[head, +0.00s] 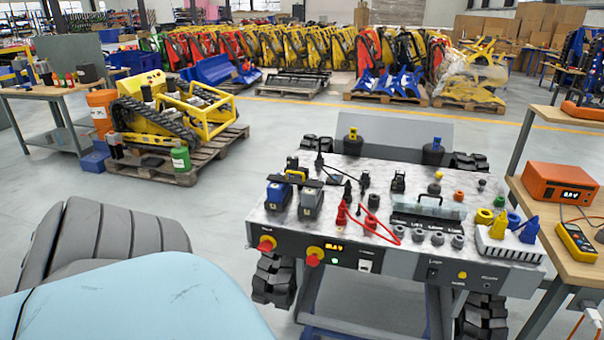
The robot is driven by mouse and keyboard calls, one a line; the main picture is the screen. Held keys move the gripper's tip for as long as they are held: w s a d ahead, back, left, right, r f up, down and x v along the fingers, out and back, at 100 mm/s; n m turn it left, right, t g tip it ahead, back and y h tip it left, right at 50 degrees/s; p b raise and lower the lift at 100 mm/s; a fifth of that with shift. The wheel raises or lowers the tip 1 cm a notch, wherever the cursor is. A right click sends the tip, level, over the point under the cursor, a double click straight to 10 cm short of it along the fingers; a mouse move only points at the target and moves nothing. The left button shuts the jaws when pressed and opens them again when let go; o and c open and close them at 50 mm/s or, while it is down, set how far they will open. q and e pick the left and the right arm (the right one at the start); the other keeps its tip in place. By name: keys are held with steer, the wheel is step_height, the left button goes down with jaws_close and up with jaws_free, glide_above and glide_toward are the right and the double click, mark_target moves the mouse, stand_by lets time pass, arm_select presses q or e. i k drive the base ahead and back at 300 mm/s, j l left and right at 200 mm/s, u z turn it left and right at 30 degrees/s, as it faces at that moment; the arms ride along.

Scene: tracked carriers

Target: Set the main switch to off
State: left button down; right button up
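A tracked carrier (396,262) with a patterned metal top and a dark front panel stands right of the middle in the head view. The labels are too small to read surely, so I cannot tell which is the main switch or how either is set. Neither of my grippers is in view.
The carrier top holds batteries (310,200), a red cable (369,228), connectors and a rack (506,246). A workbench (560,262) with an orange meter box (560,184) stands close on the right. A pallet (188,165) with a yellow machine stands at left. Open floor (240,190) lies between.

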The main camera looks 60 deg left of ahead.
mark_target(266, 247)
steer(key=i+u, duration=0.1)
steer(key=u, duration=0.9)
steer(key=i+l+u, duration=0.1)
steer(key=u, duration=0.4)
steer(key=l+u, duration=0.15)
steer(key=u, duration=0.35)
